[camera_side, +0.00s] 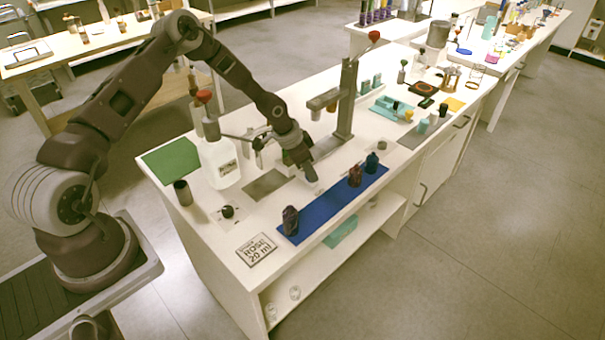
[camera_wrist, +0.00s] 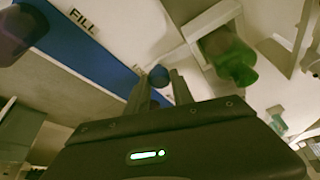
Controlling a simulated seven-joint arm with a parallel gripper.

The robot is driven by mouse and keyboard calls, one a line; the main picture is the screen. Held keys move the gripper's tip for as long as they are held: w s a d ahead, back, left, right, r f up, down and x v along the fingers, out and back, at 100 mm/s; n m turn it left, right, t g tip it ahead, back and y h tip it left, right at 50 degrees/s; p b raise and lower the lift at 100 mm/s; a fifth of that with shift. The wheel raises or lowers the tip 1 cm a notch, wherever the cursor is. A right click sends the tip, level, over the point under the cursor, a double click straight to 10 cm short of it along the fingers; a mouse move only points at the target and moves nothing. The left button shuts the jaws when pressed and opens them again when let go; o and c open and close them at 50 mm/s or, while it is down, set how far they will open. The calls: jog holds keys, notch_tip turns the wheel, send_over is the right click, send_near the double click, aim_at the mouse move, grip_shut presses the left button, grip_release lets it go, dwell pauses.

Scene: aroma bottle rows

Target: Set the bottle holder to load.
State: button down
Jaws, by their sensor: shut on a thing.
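My gripper (camera_side: 310,176) is low over the table beside the blue mat (camera_side: 323,212). In the wrist view my gripper (camera_wrist: 158,80) has its two fingers around a small blue round knob (camera_wrist: 158,75) and is shut on it. A green bottle (camera_wrist: 232,60) lies close by to the right, at a pale holder part (camera_wrist: 208,20). The word FILL (camera_wrist: 83,20) is printed on the pale surface between the mat and the holder. In the side view my gripper hides most of the holder. I cannot see a load mark.
A dark bottle (camera_side: 290,220), a reddish bottle (camera_side: 355,175) and a teal bottle (camera_side: 372,162) stand on the blue mat. A press-like stand (camera_side: 346,100) rises behind my gripper. A large white bottle (camera_side: 222,162) stands to its left. A ROSE 20 ml card (camera_side: 256,249) lies in front.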

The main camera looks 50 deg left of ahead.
jog(key=c, duration=1.1)
grip_release()
jog(key=v, duration=0.7)
jog(key=shift+s, duration=0.1)
